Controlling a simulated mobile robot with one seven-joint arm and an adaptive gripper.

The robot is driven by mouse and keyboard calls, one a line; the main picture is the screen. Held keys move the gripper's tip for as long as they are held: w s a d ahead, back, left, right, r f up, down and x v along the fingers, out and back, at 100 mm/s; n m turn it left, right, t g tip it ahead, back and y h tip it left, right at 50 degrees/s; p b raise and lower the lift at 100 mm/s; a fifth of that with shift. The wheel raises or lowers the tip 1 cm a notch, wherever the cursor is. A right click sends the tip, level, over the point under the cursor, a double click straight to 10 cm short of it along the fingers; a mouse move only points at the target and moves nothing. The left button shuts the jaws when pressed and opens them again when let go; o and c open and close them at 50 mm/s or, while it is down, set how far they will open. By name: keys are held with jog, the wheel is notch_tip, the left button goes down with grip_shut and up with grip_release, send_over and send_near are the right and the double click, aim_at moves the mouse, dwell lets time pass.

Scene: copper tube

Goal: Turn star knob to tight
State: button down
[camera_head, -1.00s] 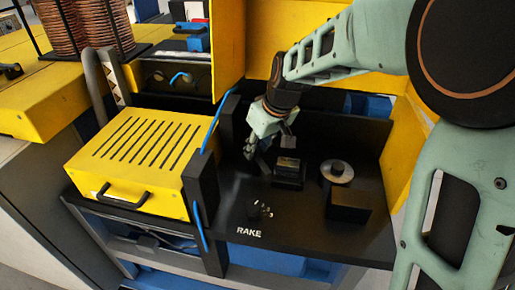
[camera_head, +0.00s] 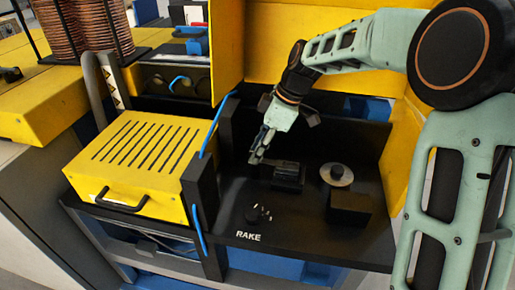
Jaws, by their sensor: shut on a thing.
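A small dark knob (camera_head: 252,214) with pale marks beside it sits on the black panel, just behind the white word RAKE (camera_head: 248,237). It looks like the star knob, but its lobes and marks are too small to read. My gripper (camera_head: 259,157) points down above the black panel, behind and apart from this knob, left of a dark ribbed block (camera_head: 289,176). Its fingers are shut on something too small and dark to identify.
A round metal disc with a black knob (camera_head: 336,174) and a black box (camera_head: 350,208) stand to the right. A yellow slotted cover (camera_head: 140,150) and an upright black post with blue handles (camera_head: 203,195) are at left. Yellow walls enclose the back and right.

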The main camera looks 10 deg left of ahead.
jog(key=shift+n, duration=0.5)
jog(key=c, duration=1.5)
grip_release()
jog(key=shift+c, duration=0.2)
jog(key=v, duration=1.2)
jog(key=shift+w, duration=0.25)
